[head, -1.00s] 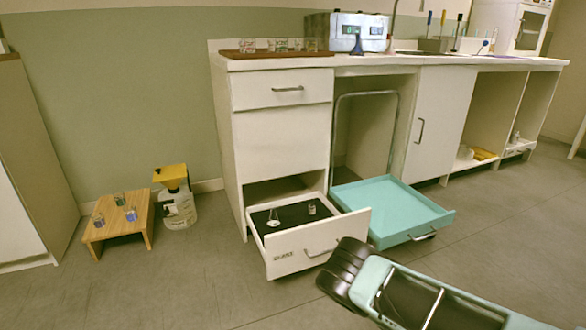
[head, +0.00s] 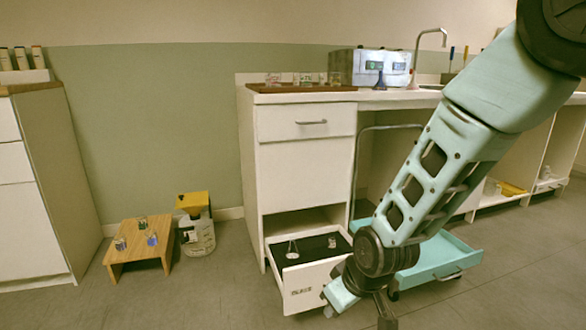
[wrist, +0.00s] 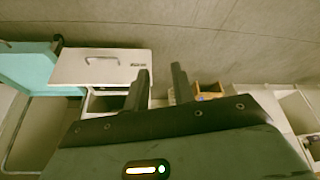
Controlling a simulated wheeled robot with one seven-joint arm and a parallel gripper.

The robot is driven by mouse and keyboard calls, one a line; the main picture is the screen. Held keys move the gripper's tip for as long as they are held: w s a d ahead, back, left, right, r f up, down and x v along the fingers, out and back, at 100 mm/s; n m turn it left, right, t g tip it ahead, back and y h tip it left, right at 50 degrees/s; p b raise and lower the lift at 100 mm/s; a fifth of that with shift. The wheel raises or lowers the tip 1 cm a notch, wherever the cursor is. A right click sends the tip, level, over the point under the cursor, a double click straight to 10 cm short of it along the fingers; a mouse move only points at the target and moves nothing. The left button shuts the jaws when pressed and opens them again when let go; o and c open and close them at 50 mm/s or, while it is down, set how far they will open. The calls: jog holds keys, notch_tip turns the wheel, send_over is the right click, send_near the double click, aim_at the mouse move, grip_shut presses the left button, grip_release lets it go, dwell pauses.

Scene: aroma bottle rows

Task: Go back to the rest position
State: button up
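My gripper (wrist: 160,84) shows in the wrist view with its two dark fingers apart and nothing between them. In the head view my arm hangs down across the right side, its end low in front of the open bottom drawer (head: 312,288). The drawer holds a dark lining with a small clear glass item (head: 292,250) at the left and another small item (head: 332,242) at the right. My arm hides part of the drawer's right side and of the teal cart (head: 446,256).
Glass beakers stand on a wooden board (head: 300,88) on the counter. The floor at the front left is clear.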

jog(key=s+d+r+g+h, duration=0.15)
jog(key=s+r, duration=0.25)
jog(key=s, duration=0.4)
jog(key=s+d+r+g, duration=0.15)
jog(key=s+r, duration=0.25)
jog(key=s, duration=0.4)
jog(key=s+d+r+g+h, duration=0.15)
jog(key=s+r, duration=0.25)
jog(key=s, duration=0.4)
notch_tip(320, 180, up, 36)
jog(key=y+p, duration=0.1)
jog(key=p, duration=3.5)
jog(key=shift+w+d+p, duration=0.2)
jog(key=shift+d+p, duration=0.1)
jog(key=shift+p, duration=0.05)
jog(key=shift+t, duration=0.25)
